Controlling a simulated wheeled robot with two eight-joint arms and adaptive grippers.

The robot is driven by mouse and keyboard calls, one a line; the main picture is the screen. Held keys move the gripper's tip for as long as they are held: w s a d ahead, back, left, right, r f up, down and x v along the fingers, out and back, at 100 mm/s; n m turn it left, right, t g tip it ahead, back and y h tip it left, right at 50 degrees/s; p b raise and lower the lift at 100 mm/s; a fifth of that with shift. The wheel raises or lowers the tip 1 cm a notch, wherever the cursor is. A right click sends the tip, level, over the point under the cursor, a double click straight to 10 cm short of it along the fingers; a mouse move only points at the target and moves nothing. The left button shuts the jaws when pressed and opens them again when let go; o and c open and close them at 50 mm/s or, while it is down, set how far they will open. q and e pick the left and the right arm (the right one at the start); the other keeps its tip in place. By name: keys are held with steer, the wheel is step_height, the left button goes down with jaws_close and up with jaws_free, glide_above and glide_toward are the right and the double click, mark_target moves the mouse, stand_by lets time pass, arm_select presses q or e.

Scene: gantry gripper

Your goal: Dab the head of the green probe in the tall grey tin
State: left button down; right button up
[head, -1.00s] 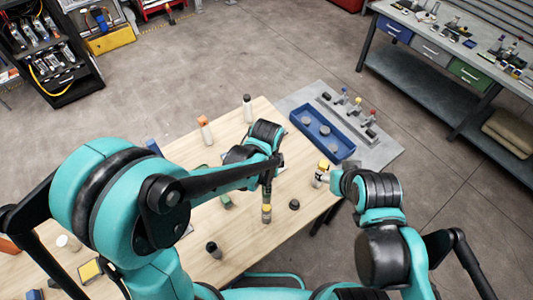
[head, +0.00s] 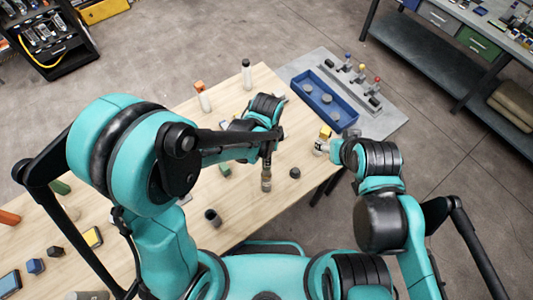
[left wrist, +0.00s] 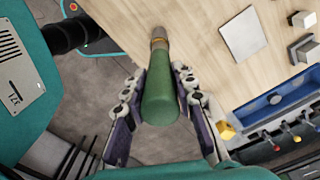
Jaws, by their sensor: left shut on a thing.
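My left gripper (head: 267,150) is shut on the green probe. In the left wrist view the green handle (left wrist: 160,95) lies between the two fingers (left wrist: 158,78), with a brownish part (left wrist: 158,40) at its far end. In the head view the probe points down from the gripper to a tall greyish container (head: 266,182) on the table, which looks like the tall grey tin. The probe's lower end meets it; I cannot tell how deep the head is inside. My right gripper (head: 334,148) is at the table's right edge; its fingers are too small to read.
A yellow block (head: 325,131) is beside my right gripper. A dark cup (head: 212,216) and a dark round piece (head: 295,173) stand near the tin. A white bottle (head: 246,72) and an orange-topped one (head: 203,97) stand farther back. A blue tray (head: 322,98) is on the grey side surface.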

arm_select(q)
steer(key=shift+f+b, duration=0.5)
stand_by(0.9)
steer(key=shift+s, duration=0.1)
stand_by(1.4)
steer(key=shift+r+p, duration=0.4)
steer(key=shift+r, duration=0.4)
steer(key=shift+r+p, duration=1.8)
steer(key=shift+r, duration=0.95)
steer(key=shift+f, duration=0.1)
